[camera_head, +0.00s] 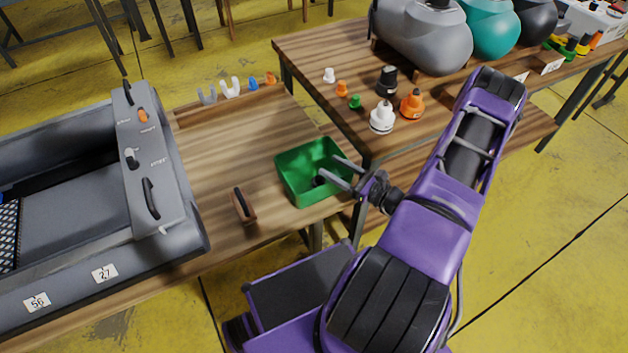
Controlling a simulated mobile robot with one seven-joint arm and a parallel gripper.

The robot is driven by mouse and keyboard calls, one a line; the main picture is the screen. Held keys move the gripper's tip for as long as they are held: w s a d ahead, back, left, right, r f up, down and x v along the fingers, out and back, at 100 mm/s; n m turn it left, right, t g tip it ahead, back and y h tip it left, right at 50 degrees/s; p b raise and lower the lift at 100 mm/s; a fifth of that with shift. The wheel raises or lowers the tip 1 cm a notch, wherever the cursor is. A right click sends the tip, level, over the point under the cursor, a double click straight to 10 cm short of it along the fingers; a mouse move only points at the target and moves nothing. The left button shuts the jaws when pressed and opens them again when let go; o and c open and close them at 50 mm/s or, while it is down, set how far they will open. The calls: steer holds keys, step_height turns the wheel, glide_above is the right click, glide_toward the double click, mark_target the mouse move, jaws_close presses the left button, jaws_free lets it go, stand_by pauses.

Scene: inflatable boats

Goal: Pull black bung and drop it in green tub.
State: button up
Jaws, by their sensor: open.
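The green tub (291,189) stands on the wooden bench near its right end. A small dark piece (318,181), which looks like the black bung, lies inside it on the floor, toward the right wall. My gripper (328,166) reaches in from the right over the tub's right rim. Its two fingers are apart with nothing between them. The dark piece is just below and left of the lower fingertip.
A dark-handled tool (243,205) lies left of the tub. Small forks and plugs (231,88) line the bench's back edge. The right table holds several bungs, including a large black one (387,80), a white one (382,117) and an orange one (412,104), before grey (425,40) and teal boats.

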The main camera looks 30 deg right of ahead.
steer(key=v, duration=1.1)
steer(key=shift+b, duration=0.3)
